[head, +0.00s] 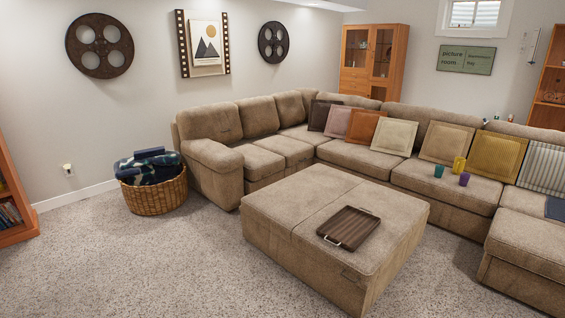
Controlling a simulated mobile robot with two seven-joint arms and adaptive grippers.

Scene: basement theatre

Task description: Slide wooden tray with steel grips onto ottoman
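The wooden tray (350,227) is dark brown with raised edges and a steel grip at each of two opposite ends. It lies flat on top of the beige ottoman (290,205), toward the near right side of its top. The tray looks empty. The ottoman stands on the carpet in front of the sectional sofa, with a seam across its top. Neither of my grippers shows in the head view, and nothing is seen touching the tray.
A beige sectional sofa (275,155) with several cushions wraps behind and right of the ottoman. Small coloured cups (459,165) stand on its seat. A wicker basket (155,197) with blankets stands at left. Open carpet (130,265) lies in front and left.

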